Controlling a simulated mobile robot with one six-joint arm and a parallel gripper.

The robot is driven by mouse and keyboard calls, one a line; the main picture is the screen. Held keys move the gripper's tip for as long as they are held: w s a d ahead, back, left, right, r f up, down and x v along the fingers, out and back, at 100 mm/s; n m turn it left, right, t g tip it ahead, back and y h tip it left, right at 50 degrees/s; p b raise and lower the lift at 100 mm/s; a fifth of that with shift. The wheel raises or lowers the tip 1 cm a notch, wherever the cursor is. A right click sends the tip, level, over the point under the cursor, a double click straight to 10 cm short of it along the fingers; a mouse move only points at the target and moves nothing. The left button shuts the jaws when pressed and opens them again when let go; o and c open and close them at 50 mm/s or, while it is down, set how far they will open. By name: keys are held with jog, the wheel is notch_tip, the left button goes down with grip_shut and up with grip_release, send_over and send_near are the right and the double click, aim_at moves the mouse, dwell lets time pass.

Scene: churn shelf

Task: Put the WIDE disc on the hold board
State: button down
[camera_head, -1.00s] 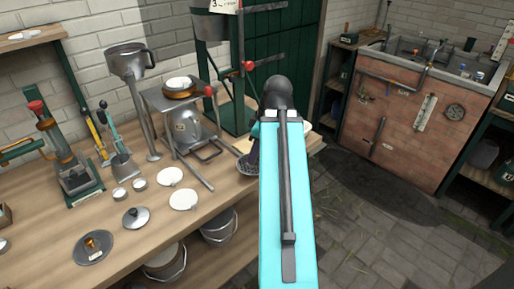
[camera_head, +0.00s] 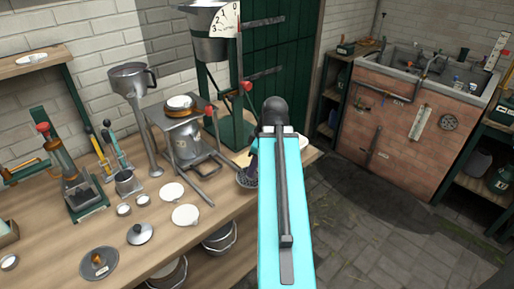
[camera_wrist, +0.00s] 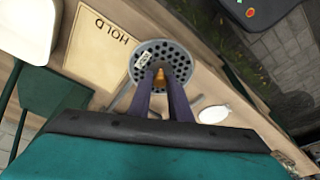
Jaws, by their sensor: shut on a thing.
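My gripper (camera_wrist: 160,84) is shut on the brass knob of a grey disc (camera_wrist: 182,62) full of round holes. The disc bears a small white tag whose lettering I cannot read. The pale board marked HOLD (camera_wrist: 88,62) lies beside it to the left in the wrist view, and the disc overlaps its right edge there. I cannot tell whether the disc touches board or bench. Another disc (camera_head: 99,264), dark with a brass knob and tag, lies on the bench front left.
A small lid (camera_head: 140,234) and two white rounds (camera_head: 185,215) lie on the bench (camera_head: 55,245). A stand with a white-topped piece (camera_head: 181,103) and a green post with a dial bucket (camera_head: 208,45) stand behind. Buckets (camera_head: 220,238) sit below the bench.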

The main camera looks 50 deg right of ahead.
jog(key=shift+w+d+r+p, duration=0.1)
jog(key=shift+w+d+p, duration=0.2)
jog(key=shift+p, duration=1.7)
jog(key=w+d+p, duration=0.1)
jog(key=w+d, duration=0.1)
jog(key=d, duration=0.1)
jog(key=w+d+f+p, duration=0.1)
jog(key=w+d, duration=0.2)
jog(key=d, duration=0.1)
jog(key=w+d+p, duration=0.1)
jog(key=w+d, duration=0.2)
jog(key=shift+w+d+f, duration=0.15)
jog(key=shift+d+f, duration=0.05)
jog(key=shift+f, duration=0.05)
jog(key=shift+f, duration=0.2)
jog(key=shift+f+p, duration=0.95)
jog(key=shift+f, duration=0.65)
jog(key=shift+f, duration=0.2)
jog(key=c, duration=1.6)
grip_release()
jog(key=shift+c, duration=0.2)
jog(key=shift+r, duration=0.15)
